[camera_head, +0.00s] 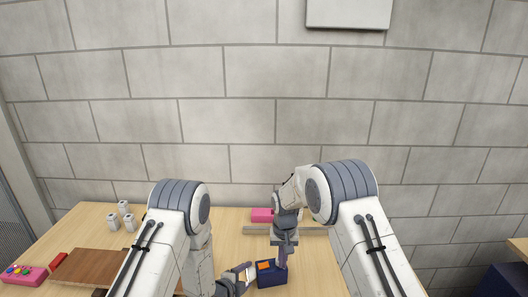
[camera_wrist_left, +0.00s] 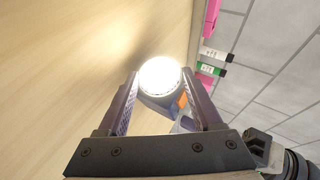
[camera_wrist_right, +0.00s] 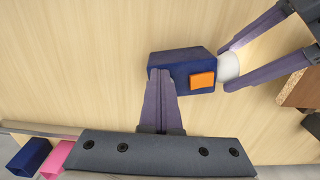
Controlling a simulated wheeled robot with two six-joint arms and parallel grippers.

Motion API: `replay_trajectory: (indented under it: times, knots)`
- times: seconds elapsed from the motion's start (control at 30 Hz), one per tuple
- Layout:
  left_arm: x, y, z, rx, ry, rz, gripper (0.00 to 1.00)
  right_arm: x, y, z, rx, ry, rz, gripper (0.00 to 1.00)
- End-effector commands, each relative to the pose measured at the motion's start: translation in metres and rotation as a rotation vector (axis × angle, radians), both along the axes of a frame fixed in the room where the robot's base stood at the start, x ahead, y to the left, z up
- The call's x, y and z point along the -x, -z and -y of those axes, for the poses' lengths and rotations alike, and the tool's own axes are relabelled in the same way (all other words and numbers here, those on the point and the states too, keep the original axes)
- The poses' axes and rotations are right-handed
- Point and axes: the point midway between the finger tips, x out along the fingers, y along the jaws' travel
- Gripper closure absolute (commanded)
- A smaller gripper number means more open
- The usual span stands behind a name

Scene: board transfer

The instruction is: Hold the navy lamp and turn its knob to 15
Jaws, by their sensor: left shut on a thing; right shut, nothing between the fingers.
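The navy lamp (camera_head: 272,280) is a small box with an orange patch, near the table's front middle. In the right wrist view the navy lamp (camera_wrist_right: 180,72) has a white dome (camera_wrist_right: 229,68) on its right end. The dome (camera_wrist_left: 158,76) glows brightly in the left wrist view. My left gripper (camera_wrist_right: 225,69) is shut on the lamp, its fingers on either side of the dome. My right gripper (camera_wrist_right: 160,74) is shut and empty, its fingertips overlapping the lamp's near edge; I cannot tell whether they touch. The knob and its reading are not visible.
A pink block (camera_head: 262,215) and a grey bar (camera_head: 256,230) lie behind the lamp. White cylinders (camera_head: 113,222), a brown board (camera_head: 85,266) and a pink panel with coloured buttons (camera_head: 22,276) are on the left. Bare table surrounds the lamp's right side.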

Motion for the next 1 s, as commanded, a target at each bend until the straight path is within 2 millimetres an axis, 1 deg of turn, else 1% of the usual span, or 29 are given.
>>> replay_trajectory:
  times: [0.03,0.4,1.0]
  knots:
    - [0.0021,0.0031,-0.0009,-0.003,0.0,-0.009,1.0,-0.002,0.0,-0.0007,-0.001,0.0,0.005,1.0]
    - [0.0031,0.0031,0.0001,-0.004,0.005,-0.009,1.0,-0.0073,-0.0009,-0.0024,-0.003,0.0,0.01,1.0]
    - [0.0044,0.0035,0.0017,-0.005,0.011,-0.011,1.0,-0.0077,-0.0019,-0.0059,-0.004,0.0,0.014,1.0]
